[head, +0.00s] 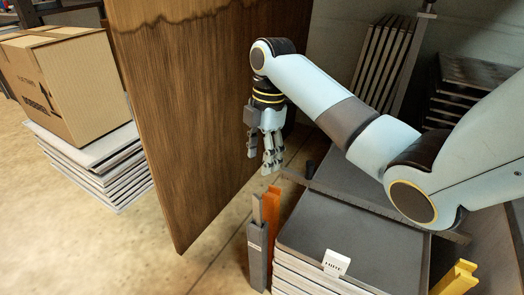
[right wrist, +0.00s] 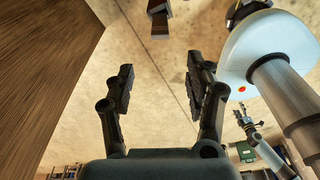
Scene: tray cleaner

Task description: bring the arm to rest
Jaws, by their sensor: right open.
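My right arm comes in from the right in the head view and reaches across the picture. My right gripper (head: 262,163) hangs down with its fingers pointing at the floor, in front of the edge of a large wooden panel. In the right wrist view my right gripper (right wrist: 164,85) is open, its two dark fingers well apart with only floor between them. It holds nothing. My left gripper does not show in the head view.
The wooden panel (head: 185,110) stands left of the gripper. A dark-topped tray stack (head: 330,230) with a small white label (head: 336,263) lies below the arm. Grey and orange posts (head: 257,255) stand at its corner. A cardboard box (head: 70,85) sits on stacked trays (head: 105,180) at left.

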